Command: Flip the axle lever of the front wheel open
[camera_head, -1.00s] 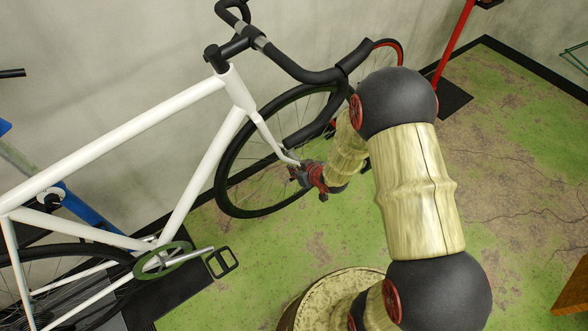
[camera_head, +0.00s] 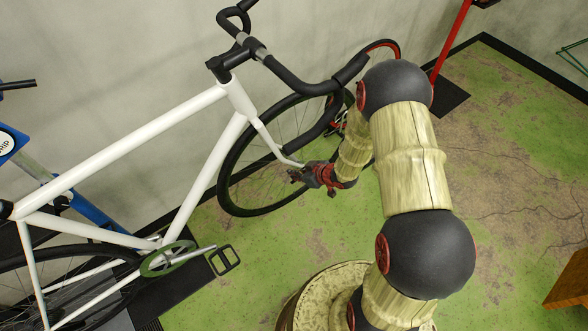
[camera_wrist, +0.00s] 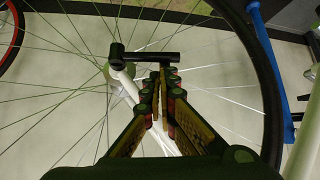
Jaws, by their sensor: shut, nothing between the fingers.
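The front wheel (camera_head: 226,176) of the white bicycle stands at the middle of the head view, its hub partly hidden by my gripper (camera_head: 298,175). In the wrist view the axle lever (camera_wrist: 148,58) is a short black bar lying crosswise, with a black knob at its left end, in front of the hub. The white fork (camera_wrist: 126,84) runs down from beside it. My gripper (camera_wrist: 164,78) is shut and empty, its fingertips close to the right part of the lever. I cannot tell whether they touch it.
The tyre (camera_wrist: 268,90) and thin spokes surround the gripper closely. The white frame (camera_head: 130,142) and pedal (camera_head: 223,260) are to the left. A blue stand (camera_head: 95,212) is behind the frame. Green floor (camera_head: 500,170) is open to the right.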

